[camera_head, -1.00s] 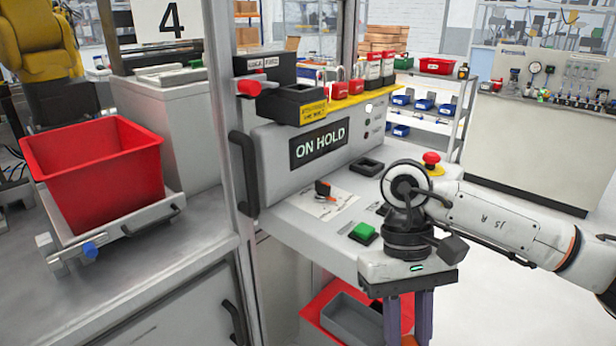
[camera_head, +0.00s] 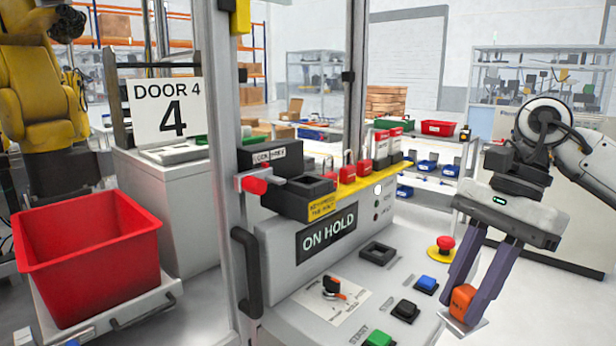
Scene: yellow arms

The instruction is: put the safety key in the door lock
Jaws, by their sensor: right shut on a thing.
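My right gripper (camera_head: 468,305) hangs at the right, above the front right of the console. It is shut on the safety key (camera_head: 463,300), an orange block with a flat metal plate showing below it. The door lock looks to be the black housing (camera_head: 270,160) with a white label, on the door post at the left of the console. A black box with an open recess (camera_head: 304,194) and a red knob (camera_head: 257,185) are beside it. The key is well apart from the lock, lower and to the right. My left gripper is not in view.
The console (camera_head: 290,270) carries an ON HOLD display (camera_head: 327,232), a rotary switch (camera_head: 335,289), several buttons and a red emergency stop (camera_head: 445,243). Red padlocks (camera_head: 347,168) line a yellow ledge. A door handle (camera_head: 247,270) and red bin (camera_head: 88,255) are to the left.

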